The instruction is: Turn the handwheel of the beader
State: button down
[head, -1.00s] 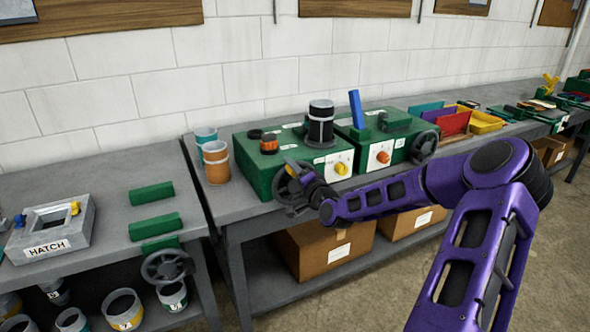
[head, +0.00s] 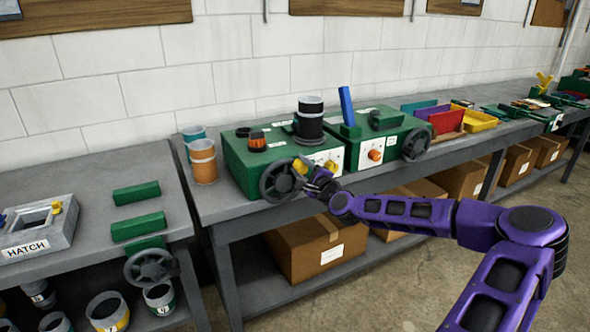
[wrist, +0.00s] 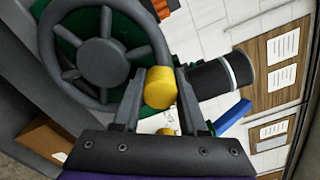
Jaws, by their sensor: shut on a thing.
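A dark grey spoked handwheel (head: 280,182) stands on the front left of the left green machine (head: 236,164); the machine's label is too small to read. In the wrist view the wheel (wrist: 103,62) fills the upper left, with a yellow cylindrical handle (wrist: 160,88) at the right side of its rim. My gripper (head: 316,181) is at the wheel's right side. In the wrist view its two grey fingers are shut on the yellow handle, one on each side. A yellow knob (head: 334,165) on the white front panel is close by.
A second green machine (head: 384,130) with an orange knob, a blue lever (head: 347,106) and its own handwheel (head: 418,145) stands to the right. A black cylinder (head: 310,122) stands on top. Orange (head: 204,165) and teal cups are left. Cardboard boxes (head: 305,250) are below.

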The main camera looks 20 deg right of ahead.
notch_tip(320, 180, down, 6)
jog(key=d+m+b, duration=0.2)
jog(key=m+b, duration=0.2)
jog(key=m, duration=0.6)
jog(key=shift+d+r+b, duration=0.2)
jog(key=shift+r+b, duration=0.05)
jog(key=shift+b, duration=0.15)
jog(key=c, duration=0.7)
grip_release()
jog(key=shift+c, duration=0.2)
jog(key=s, duration=1.7)
jog(key=shift+s+d+p, duration=0.2)
jog(key=shift+d+p, duration=0.1)
jog(key=shift+p, duration=0.15)
